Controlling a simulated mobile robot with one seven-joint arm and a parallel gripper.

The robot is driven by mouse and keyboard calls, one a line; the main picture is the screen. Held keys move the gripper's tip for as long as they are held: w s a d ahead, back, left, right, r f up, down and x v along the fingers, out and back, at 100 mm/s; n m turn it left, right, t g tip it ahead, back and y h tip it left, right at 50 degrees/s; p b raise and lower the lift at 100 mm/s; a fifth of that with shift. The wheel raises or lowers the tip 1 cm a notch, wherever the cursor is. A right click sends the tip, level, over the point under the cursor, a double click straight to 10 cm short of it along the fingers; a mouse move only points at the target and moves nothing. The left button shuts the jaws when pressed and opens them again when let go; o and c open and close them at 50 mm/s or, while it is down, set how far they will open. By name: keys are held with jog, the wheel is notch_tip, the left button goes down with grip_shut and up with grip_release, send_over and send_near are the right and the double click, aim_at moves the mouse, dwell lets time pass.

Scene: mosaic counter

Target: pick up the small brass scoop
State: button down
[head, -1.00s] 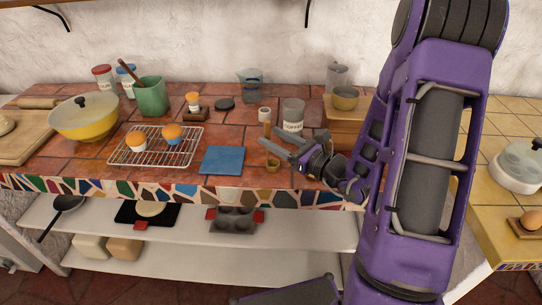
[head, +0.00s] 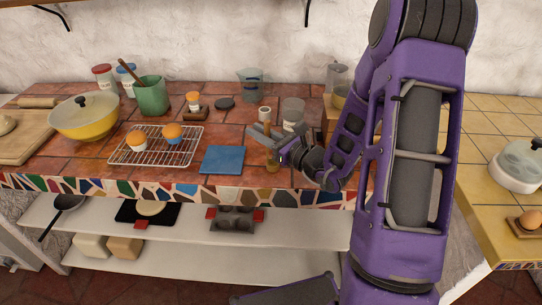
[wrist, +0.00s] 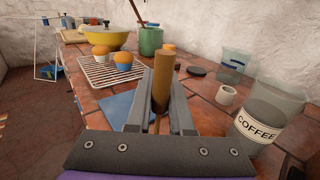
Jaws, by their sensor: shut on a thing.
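My gripper (head: 266,141) reaches in from the right and is shut on the scoop. The scoop's lower end is hidden by the gripper in the wrist view. I cannot tell whether it still touches the counter.
The blue mat (head: 222,160) lies left of the gripper, beside a wire rack (head: 120,157) with cupcakes. A coffee canister (wrist: 257,120) and a small white cup (wrist: 227,95) stand close on the right. The counter's mosaic front edge (head: 225,192) is near.

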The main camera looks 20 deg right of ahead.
jog(key=shift+r, duration=0.15)
notch_tip(320, 180, up, 10)
jog(key=p, duration=0.1)
dwell(0.6)
jog(key=shift+s+d, duration=0.1)
dwell(0.9)
